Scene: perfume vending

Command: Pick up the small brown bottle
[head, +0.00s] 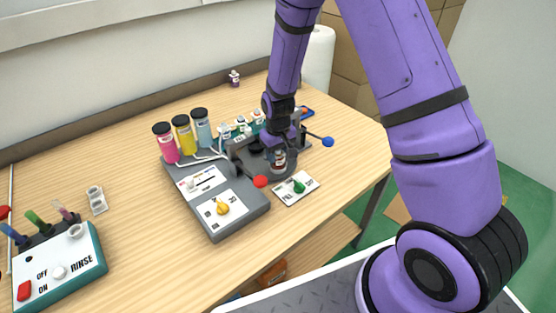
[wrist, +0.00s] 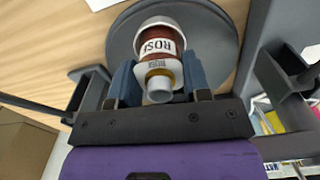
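The small brown bottle (wrist: 160,28) has a white label reading ROSE and a pale cap. In the wrist view it is over a round dark grey base (wrist: 215,38), its cap toward my gripper. My gripper (wrist: 160,80) has its two blue fingers on either side of the bottle. I cannot tell whether they touch it or leave a thin gap. In the head view the bottle (head: 279,160) shows below my gripper (head: 283,147), at the right end of the grey machine (head: 240,222). Whether it rests on the base or is lifted is unclear.
Pink (head: 166,142), yellow (head: 184,134) and blue (head: 202,127) containers stand behind the machine. Small white-labelled bottles (head: 241,122) stand close to my gripper. A card with a green knob (head: 298,187) lies in front. A rinse station (head: 60,270) is at left; wood between is mostly clear.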

